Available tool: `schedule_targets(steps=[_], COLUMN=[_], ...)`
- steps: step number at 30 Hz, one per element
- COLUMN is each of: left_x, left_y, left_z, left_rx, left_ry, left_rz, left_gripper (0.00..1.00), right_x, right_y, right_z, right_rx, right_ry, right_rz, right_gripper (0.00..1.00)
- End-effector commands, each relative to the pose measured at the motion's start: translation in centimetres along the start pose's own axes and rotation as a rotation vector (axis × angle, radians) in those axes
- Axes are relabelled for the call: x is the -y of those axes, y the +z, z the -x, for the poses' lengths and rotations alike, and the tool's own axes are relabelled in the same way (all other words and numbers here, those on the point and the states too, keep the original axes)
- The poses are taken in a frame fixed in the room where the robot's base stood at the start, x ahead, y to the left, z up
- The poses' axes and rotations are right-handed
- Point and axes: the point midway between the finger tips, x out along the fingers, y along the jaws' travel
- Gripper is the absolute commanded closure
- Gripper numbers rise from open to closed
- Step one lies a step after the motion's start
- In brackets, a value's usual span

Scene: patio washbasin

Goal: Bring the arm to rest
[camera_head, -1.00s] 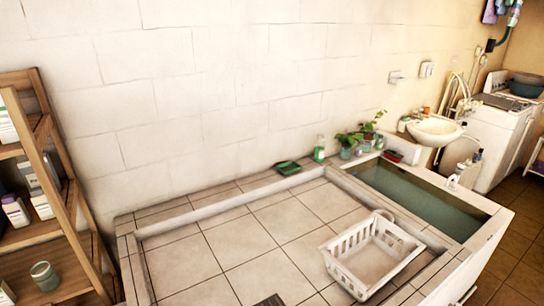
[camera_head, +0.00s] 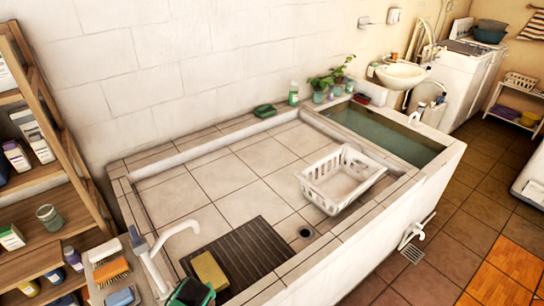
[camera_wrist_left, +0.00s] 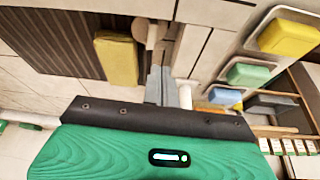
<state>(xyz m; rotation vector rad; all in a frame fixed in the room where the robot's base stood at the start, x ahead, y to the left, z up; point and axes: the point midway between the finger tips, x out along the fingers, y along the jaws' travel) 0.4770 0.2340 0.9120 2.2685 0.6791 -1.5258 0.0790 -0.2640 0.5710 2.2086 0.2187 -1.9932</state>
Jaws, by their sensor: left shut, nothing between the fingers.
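My left gripper (camera_wrist_left: 162,86) shows in the left wrist view with its grey fingers together and nothing between them, in front of its dark and green housing. In the head view a green and dark shape (camera_head: 190,293) at the bottom edge appears to be the same gripper; its fingers are not clear there. It is low beside a yellow sponge (camera_head: 210,270) on a dark slatted mat (camera_head: 245,250). The sponge (camera_wrist_left: 117,58) also shows ahead and left of the fingers in the wrist view, apart from them. My right gripper is not in view.
A white faucet (camera_head: 170,240) stands near the gripper. Brushes (camera_head: 110,271) lie on the ledge at left, below a wooden shelf (camera_head: 60,150). A white basket (camera_head: 340,180) sits in the tiled basin (camera_head: 190,200), whose middle is clear. A water-filled trough (camera_head: 385,133) lies at right.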

Motion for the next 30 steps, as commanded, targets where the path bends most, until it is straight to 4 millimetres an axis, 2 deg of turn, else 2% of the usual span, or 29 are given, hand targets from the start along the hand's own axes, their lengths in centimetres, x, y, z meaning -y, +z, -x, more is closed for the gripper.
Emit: schedule_targets(steps=[11,21,30], left_x=[1.8,6.3,9.3], left_y=[3.9,7.8,9.2], left_z=[5.2,14.0,19.2], left_rx=[0.052,0.075,0.065], left_ry=[0.073,0.17,0.208], left_rz=[-0.183,-0.463,-0.622], left_gripper=[1.0,1.0,1.0], right_x=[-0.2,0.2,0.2], right_y=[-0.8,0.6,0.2], right_z=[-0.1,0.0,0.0], right_rx=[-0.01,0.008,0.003], right_ry=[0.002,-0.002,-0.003], right_rz=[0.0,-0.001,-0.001], right_gripper=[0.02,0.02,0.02])
